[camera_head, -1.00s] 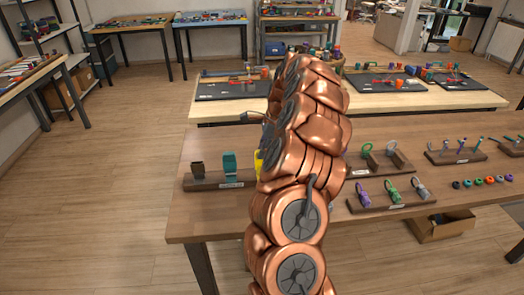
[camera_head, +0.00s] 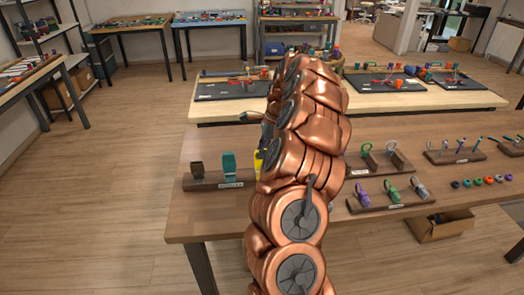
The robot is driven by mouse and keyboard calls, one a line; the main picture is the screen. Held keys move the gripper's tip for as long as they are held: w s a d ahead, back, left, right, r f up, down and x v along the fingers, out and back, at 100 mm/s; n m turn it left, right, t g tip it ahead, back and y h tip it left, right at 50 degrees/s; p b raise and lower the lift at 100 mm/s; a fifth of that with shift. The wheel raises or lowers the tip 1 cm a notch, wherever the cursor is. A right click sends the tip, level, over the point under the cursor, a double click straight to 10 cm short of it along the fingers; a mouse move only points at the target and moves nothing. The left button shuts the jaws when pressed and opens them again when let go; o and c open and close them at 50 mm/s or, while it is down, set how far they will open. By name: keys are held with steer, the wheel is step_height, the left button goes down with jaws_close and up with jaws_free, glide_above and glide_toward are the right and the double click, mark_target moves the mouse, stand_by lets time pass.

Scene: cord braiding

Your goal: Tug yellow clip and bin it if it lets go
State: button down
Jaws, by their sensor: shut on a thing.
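The yellow clip (camera_head: 258,163) shows only as a narrow strip at the left edge of my copper-coloured arm. It is at the right of the wooden rack (camera_head: 205,183) on the near table, in line with a dark brown clip (camera_head: 197,169) and a teal clip (camera_head: 229,167). The rest of the yellow clip is hidden behind my arm. My gripper's fingers are hidden there too, so their hold on the clip does not show. A small dark part juts out left of the arm above the clip; I cannot tell what it is.
More racks with loops and clips (camera_head: 388,195) stand right of my arm, with several coloured rings beyond them. An open cardboard box (camera_head: 440,228) is on the floor under the table's right side. The near table's front left is bare.

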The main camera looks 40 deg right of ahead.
steer(key=shift+s+f, duration=0.1)
steer(key=c, duration=1)
jaws_free()
steer(key=shift+c, duration=0.2)
steer(key=o, duration=0.3)
steer(key=shift+p+v, duration=0.65)
steer(key=shift+v, duration=2.35)
